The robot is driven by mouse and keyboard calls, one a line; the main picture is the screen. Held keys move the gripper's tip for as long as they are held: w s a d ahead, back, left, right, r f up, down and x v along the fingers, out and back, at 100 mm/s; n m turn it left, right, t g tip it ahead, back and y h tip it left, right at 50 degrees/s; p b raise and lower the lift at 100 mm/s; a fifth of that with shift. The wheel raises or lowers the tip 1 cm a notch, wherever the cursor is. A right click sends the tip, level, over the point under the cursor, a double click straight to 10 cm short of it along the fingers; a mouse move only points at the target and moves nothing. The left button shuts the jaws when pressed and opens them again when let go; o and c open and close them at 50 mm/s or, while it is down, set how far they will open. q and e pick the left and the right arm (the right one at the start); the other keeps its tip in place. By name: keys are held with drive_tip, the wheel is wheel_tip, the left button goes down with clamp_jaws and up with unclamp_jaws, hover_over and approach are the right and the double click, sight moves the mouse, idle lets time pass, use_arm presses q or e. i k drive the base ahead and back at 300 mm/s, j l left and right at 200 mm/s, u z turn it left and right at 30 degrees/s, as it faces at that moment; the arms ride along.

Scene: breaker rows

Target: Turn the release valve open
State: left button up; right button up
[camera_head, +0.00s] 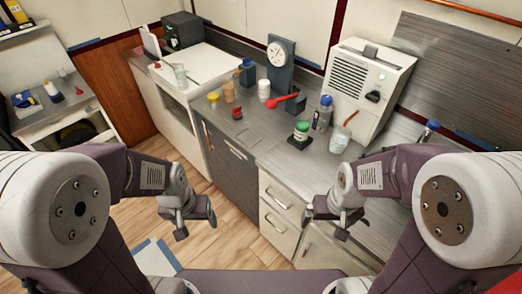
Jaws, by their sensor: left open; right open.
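A dark grey stand with a round white dial gauge (281,53) stands at the back of the counter. A red lever-like handle (281,103) shows at the foot of this stand, pointing left; it looks like the release valve's handle, but I cannot tell for sure. My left gripper (196,229) is open and empty, low over the floor in front of the cabinets, well short of the handle. My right gripper (324,229) is open and empty in front of the drawers, also apart from the handle.
On the grey counter (262,135) stand a green-lidded jar (301,131), a blue-capped bottle (323,112), a clear cup (340,139), a white jar (264,90) and a small red-topped item (237,113). A white vented machine (365,85) stands at the right.

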sight(237, 112)
drive_tip(key=i+j, duration=0.5)
drive_tip(key=i+j+u, duration=0.1)
drive_tip(key=i+j, duration=0.4)
drive_tip(key=i, duration=0.15)
drive_tip(key=i+j, duration=0.5)
drive_tip(key=i+u, duration=0.05)
drive_tip(key=i, duration=0.05)
